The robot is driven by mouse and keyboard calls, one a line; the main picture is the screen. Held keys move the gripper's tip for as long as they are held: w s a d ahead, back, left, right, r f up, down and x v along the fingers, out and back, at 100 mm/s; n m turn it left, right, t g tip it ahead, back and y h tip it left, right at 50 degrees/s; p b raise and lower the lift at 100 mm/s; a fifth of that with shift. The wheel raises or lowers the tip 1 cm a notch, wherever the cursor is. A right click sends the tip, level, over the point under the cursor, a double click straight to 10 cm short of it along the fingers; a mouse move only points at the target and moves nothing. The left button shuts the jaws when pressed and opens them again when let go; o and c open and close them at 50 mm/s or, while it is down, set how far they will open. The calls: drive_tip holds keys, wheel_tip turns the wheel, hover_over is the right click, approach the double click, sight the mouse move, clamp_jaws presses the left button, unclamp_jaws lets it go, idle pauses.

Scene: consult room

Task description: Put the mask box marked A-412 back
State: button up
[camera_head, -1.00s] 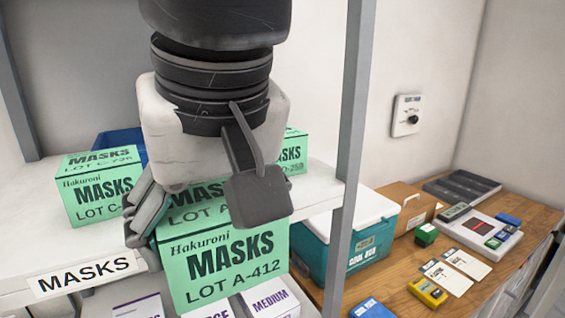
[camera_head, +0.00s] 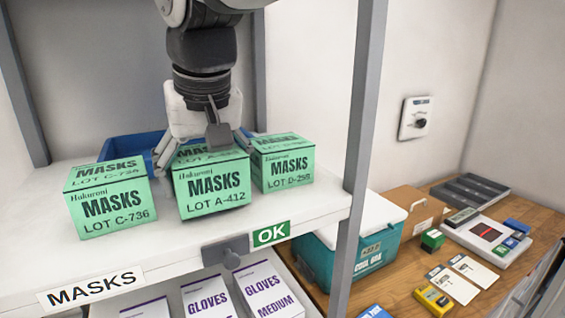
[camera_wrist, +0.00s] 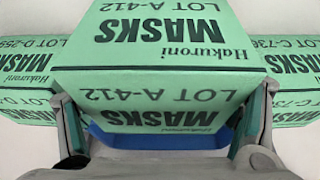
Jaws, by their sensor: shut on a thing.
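My gripper (camera_head: 205,150) comes down from above and is shut on the A-412 box, a finger at each side. In the wrist view the A-412 box (camera_wrist: 160,48) fills the space between the fingers. Its front label faces out. I cannot tell whether its base touches the shelf.
A blue bin (camera_head: 128,147) stands behind the boxes. Glove boxes (camera_head: 265,290) sit below. A grey post (camera_head: 360,110) bounds the shelf on the right.

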drive_tip(key=w+a, duration=0.2)
drive_tip(key=w, duration=0.1)
drive_tip(key=shift+w+p, duration=0.1)
drive_tip(key=shift+p, duration=0.2)
drive_tip(key=shift+w+f, duration=0.1)
drive_tip(key=shift+w, duration=0.15)
drive_tip(key=shift+f+p, duration=0.3)
drive_tip(key=shift+f, duration=0.35)
drive_tip(key=shift+f, duration=0.1)
drive_tip(key=o, duration=1.2)
